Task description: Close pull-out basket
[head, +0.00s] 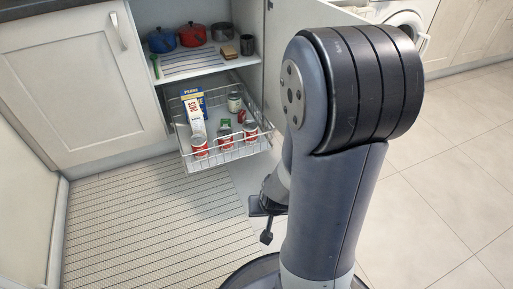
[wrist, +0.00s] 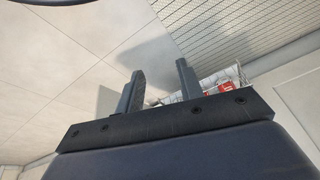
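The pull-out basket (head: 229,151) is a white wire basket, slid out from the lower part of an open cabinet in the head view. It holds several red-and-white cans, a blue-and-yellow box, a red-and-white carton and a few small items. My gripper (head: 265,222) is in front of the basket and to its right, apart from it and partly hidden by my arm. In the wrist view, my gripper's two fingers (wrist: 160,88) stand apart with nothing between them. Part of the basket (wrist: 229,76) shows behind the right finger.
A shelf (head: 205,67) above the basket holds a blue pot, a red pot and other items. The open cabinet door (head: 290,40) stands right of the basket, partly hidden by my arm. A washer (head: 405,22) is behind. A striped mat (head: 150,225) lies on the floor; tiles at right are clear.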

